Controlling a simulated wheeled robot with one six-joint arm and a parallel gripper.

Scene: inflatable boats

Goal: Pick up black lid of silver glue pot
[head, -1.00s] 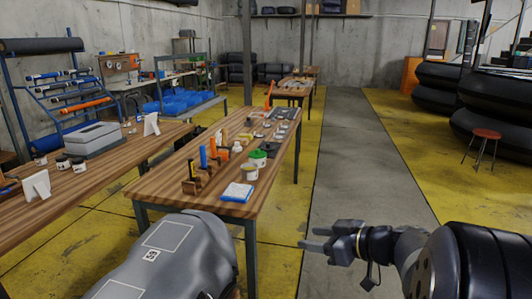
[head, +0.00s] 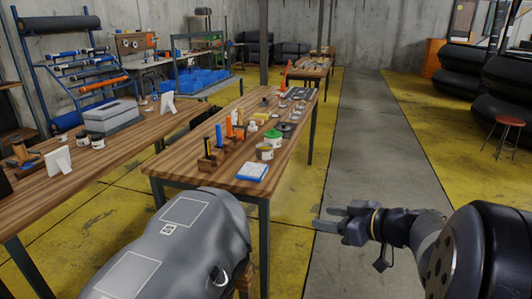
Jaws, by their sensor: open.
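Two small pots with dark lids, a left one (head: 83,138) and a right one (head: 98,143), stand on the left wooden table in front of a grey box. On the middle table, a dark round piece (head: 286,128) lies near a pot with a green top (head: 273,137) and a pale pot (head: 265,152). Which of these is the silver glue pot with its black lid is too small to tell. My gripper (head: 322,219) is open and empty, over the floor right of the middle table, well away from all the pots.
The middle table (head: 200,172) holds bottles in wooden blocks, a blue-and-white pack (head: 252,172) and several small discs. A grey draped form (head: 165,245) fills the front. A red stool (head: 510,121) stands far right. The grey floor strip (head: 355,130) is clear.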

